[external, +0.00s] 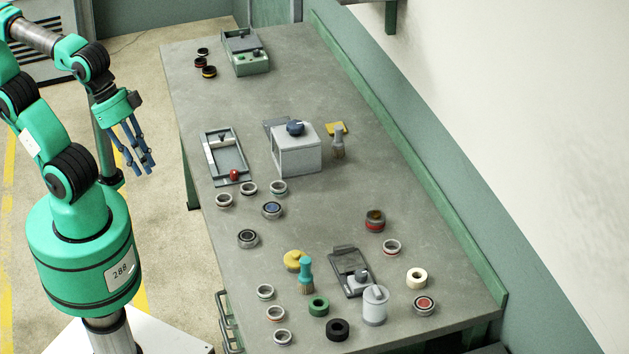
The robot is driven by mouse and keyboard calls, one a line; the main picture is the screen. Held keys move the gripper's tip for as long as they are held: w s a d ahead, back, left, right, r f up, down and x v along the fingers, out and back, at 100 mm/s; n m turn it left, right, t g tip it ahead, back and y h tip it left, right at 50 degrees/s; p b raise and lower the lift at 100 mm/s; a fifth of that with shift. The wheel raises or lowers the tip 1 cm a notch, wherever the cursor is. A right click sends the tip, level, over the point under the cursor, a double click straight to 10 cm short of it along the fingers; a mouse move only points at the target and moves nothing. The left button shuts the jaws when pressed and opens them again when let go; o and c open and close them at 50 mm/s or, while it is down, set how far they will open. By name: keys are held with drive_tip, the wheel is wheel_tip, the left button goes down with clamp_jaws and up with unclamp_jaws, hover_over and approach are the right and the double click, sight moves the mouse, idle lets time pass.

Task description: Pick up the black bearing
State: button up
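A plain black bearing (337,329), a thick ring, lies flat near the front end of the grey workbench (330,225). My gripper (140,168) hangs with its blue-grey fingers pointing down, off the left side of the bench and far from the black bearing. Its fingers are apart, and nothing shows between them. Several dark rings with coloured bands (204,63) sit at the far left corner of the bench.
A green bearing (318,306), a grey lidded canister (375,305) and a teal-handled brush (306,276) stand near the black bearing. A grey box with a blue knob (297,150) stands mid-bench. A raised green edge (420,165) runs along the right.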

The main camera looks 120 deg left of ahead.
drive_tip(key=o, duration=0.9)
drive_tip(key=shift+w+a, duration=0.1)
drive_tip(key=g+p, duration=0.2)
drive_tip(key=g, duration=0.4)
hover_over(248, 235)
wheel_tip(248, 235, down, 26)
drive_tip(key=shift+w+r+n, duration=0.1)
drive_tip(key=shift+r+n, duration=0.05)
drive_tip(key=shift+n, duration=0.25)
drive_tip(key=shift+b, duration=0.3)
drive_tip(key=shift+f+b, duration=0.65)
drive_tip(key=shift+f, duration=3.65)
